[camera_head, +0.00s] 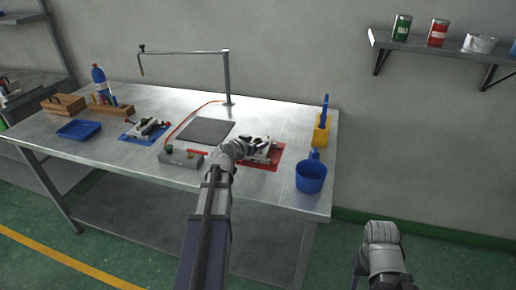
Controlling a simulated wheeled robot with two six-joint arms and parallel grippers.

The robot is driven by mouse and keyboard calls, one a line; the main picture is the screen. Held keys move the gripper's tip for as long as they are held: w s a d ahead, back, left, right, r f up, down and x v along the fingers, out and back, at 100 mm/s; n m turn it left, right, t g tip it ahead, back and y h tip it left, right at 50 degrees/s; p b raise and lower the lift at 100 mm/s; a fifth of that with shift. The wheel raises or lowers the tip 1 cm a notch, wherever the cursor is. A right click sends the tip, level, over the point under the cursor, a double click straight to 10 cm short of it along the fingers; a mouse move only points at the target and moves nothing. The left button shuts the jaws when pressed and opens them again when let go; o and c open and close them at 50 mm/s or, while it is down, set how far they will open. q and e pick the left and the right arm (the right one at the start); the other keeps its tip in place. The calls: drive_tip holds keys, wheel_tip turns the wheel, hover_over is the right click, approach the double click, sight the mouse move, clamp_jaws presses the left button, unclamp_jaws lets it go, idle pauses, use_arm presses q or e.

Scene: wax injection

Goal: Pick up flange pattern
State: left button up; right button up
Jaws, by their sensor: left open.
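My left gripper (250,147) is over the table at the left side of the red mat (271,165), close to a metal fixture (263,150) that lies on the mat. Its jaws are open, but my own wrist and arm hide much of them. The gripper overlaps the fixture in the picture, and I cannot tell whether they touch. I cannot make out the flange pattern as a separate thing; the parts on the red mat are small and partly hidden. My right gripper (381,233) is low at the right, off the table, its fingers not clear.
A blue mat (130,137) with another fixture (148,127) lies at the left. A grey control box (182,157) and dark plate (205,131) are left of my gripper. A blue cup (311,179) and yellow holder (321,134) stand at the right. A post with a horizontal arm (227,80) rises behind.

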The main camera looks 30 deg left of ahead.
use_arm(q)
drive_tip(key=shift+c, duration=0.3)
drive_tip(key=shift+w, duration=0.1)
clamp_jaws()
